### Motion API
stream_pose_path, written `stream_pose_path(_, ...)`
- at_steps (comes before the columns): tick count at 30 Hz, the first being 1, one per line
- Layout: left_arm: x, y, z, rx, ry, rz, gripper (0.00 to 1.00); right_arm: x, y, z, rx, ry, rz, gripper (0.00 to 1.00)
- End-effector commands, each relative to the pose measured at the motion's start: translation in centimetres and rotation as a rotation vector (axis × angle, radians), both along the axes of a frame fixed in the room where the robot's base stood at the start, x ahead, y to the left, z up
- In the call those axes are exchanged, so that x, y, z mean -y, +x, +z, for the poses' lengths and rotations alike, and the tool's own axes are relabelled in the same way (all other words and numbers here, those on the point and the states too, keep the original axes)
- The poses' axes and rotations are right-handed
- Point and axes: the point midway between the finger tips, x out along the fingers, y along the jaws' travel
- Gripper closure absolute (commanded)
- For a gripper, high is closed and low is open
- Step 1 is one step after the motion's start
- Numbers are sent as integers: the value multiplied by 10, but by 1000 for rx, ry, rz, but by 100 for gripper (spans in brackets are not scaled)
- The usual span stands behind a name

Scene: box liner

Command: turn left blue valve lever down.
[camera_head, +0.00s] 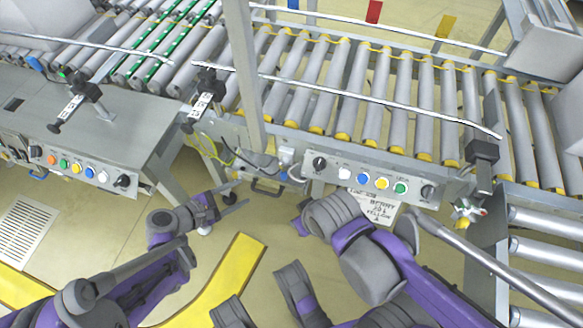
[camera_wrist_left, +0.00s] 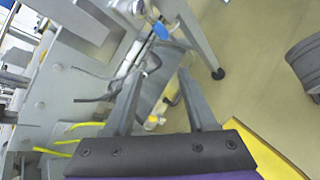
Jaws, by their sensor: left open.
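A small blue fitting, which looks like the left blue valve lever (camera_head: 284,176), sits under the conveyor frame, left of the button panel. In the left wrist view a blue lever part (camera_wrist_left: 161,30) shows at the top, beyond the fingertips. My left gripper (camera_head: 241,194) is open and empty, to the left of and slightly below the blue fitting. In the left wrist view its fingers (camera_wrist_left: 161,74) are spread with nothing held between them. The lever's exact angle is too small to tell. My right arm is in view, but its fingers cannot be made out.
A button panel (camera_head: 372,181) with coloured buttons is right of the valve, above a hanging white sign (camera_head: 376,208). The roller conveyor (camera_head: 345,90) lies behind. A dark bent handle (camera_head: 266,188) and yellow cables (camera_wrist_left: 85,127) are near the left gripper. Yellow floor marking (camera_head: 225,280) lies below.

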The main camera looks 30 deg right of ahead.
Motion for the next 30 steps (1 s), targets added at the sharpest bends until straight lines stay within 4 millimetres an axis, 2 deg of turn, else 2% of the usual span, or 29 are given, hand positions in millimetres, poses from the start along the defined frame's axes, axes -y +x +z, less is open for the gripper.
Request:
stream_pose_path(1, 15, 5, -10, -64, -80, 18, 43, 0, 0, 2, 0, 0, 0, 64)
stream_pose_path(6, 52, 8, -32, -290, -332, 66, 43, 0, -1, 4, 0, 0, 0, 64)
stream_pose_path(12, 72, 1, -50, -474, -521, 77, 43, 0, -1, 6, 0, 0, 0, 64)
stream_pose_path(20, 87, -2, -55, -539, -583, 75, 43, 0, -1, 5, 0, 0, 0, 64)
stream_pose_path(30, 148, 6, -55, -536, -581, 74, 43, 0, 1, -4, 0, 0, 0, 64)
